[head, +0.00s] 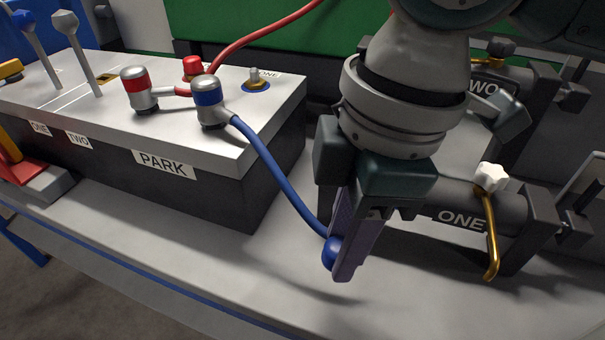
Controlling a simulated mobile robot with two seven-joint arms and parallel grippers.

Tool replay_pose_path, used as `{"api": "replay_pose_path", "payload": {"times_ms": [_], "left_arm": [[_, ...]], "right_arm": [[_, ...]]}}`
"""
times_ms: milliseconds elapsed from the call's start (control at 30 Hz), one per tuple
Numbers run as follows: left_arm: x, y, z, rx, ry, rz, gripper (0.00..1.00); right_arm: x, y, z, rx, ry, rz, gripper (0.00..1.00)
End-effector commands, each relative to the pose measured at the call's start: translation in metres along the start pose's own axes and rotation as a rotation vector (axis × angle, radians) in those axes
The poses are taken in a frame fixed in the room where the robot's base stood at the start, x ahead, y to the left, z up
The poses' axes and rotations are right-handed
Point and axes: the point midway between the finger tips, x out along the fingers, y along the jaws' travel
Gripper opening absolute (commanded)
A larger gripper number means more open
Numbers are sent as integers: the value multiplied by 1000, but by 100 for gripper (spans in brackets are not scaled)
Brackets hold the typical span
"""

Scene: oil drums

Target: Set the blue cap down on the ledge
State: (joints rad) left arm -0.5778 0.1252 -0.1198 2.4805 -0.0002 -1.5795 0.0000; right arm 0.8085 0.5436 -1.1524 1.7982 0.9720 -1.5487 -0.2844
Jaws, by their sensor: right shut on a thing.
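My right gripper (349,262) points down in front of the dark cylinder marked ONE. It is shut on a rounded blue piece, which I take to be the blue cap (331,252); the fingers hide part of it. A blue line (281,180) runs from this piece up to a blue-banded silver fitting (209,101) on the box marked PARK. The light grey ledge (262,275) lies below the gripper. I cannot tell whether the cap touches it. My left gripper is not in view.
The PARK box (210,165) stands left of the gripper, with a red-banded fitting (136,87) and levers on top. A brass pipe (491,240) with a white knob (490,177) stands to the right.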

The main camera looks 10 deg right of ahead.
Motion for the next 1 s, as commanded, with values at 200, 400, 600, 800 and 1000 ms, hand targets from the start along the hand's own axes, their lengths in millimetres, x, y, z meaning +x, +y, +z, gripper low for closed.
{"api": "replay_pose_path", "payload": {"times_ms": [200,400,600,800,1000], "left_arm": [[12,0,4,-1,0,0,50],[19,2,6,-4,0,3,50],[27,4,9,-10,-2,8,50],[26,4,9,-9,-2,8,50],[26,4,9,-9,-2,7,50]], "right_arm": [[37,-5,9,3,-18,-18,0],[57,-6,12,3,-17,-18,0],[81,-4,13,2,-12,-12,0],[79,-3,12,1,-10,-10,0],[81,-3,12,1,-9,-9,46]]}}
